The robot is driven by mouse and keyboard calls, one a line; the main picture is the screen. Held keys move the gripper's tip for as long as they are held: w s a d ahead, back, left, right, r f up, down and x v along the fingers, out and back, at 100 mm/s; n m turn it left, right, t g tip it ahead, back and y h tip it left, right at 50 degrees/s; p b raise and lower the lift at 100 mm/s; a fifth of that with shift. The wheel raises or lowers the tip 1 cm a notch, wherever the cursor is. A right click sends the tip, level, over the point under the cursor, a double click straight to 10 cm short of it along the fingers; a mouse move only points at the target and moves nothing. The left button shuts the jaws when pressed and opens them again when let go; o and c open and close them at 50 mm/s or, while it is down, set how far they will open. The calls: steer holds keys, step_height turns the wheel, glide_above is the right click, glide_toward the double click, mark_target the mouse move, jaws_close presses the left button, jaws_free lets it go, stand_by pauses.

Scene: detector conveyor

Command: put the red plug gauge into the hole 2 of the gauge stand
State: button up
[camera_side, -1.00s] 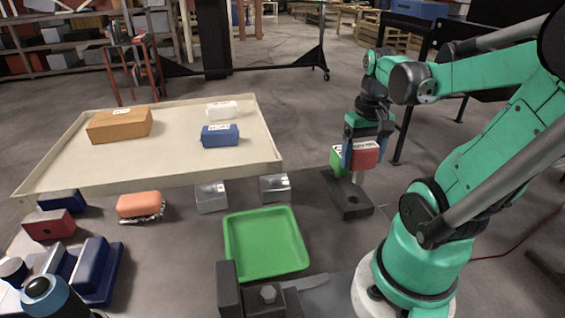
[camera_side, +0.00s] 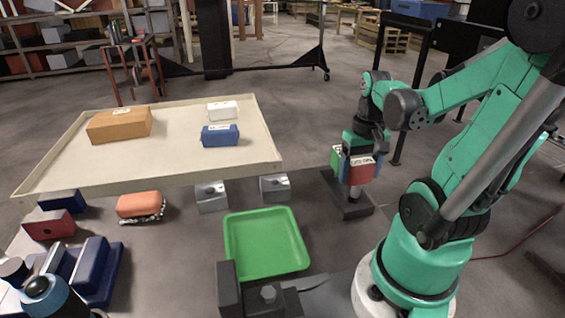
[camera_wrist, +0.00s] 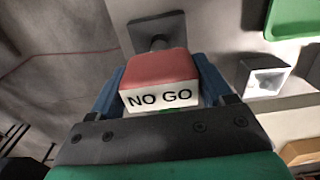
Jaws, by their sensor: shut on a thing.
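My gripper (camera_side: 358,166) is shut on the red plug gauge (camera_side: 361,174), a red block with a white label and a grey pin pointing down. In the wrist view the gauge (camera_wrist: 160,70) shows "NO GO" between the blue fingers of my gripper (camera_wrist: 160,85). The stand also shows behind the pin in the wrist view (camera_wrist: 172,24). A green block (camera_side: 336,157) stands at the stand's far end, partly hidden.
A green tray (camera_side: 233,246) lies left of the stand. Two silver blocks (camera_side: 211,203) (camera_side: 275,191) are between it and the large beige tray (camera_side: 180,180). The beige tray holds brown, blue and white boxes. Dark fixtures (camera_side: 228,290) stand in front.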

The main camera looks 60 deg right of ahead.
steer(key=shift+f, duration=1.45)
steer(key=o, duration=1.3)
steer(key=shift+c, duration=0.2)
steer(key=shift+r, duration=2.75)
